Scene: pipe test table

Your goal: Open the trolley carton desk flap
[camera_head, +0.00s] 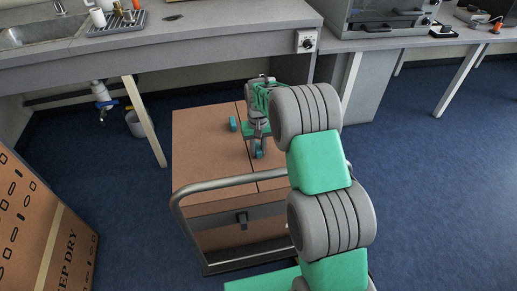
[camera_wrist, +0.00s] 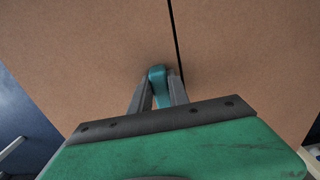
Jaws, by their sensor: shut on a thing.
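The brown carton (camera_head: 205,140) sits on the trolley (camera_head: 222,184). Its two top flaps lie about flat and meet at a dark seam, which also shows in the wrist view beside the left flap (camera_wrist: 90,45). The right flap (camera_wrist: 250,50) lies across the seam. My gripper (camera_head: 259,150) is low over the carton top at this seam.
A grey bench (camera_head: 200,45) with a sink stands behind the trolley. Another carton (camera_head: 40,225) stands at the lower left. A bucket (camera_head: 138,122) is under the bench. The blue floor (camera_head: 430,200) on the right is clear.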

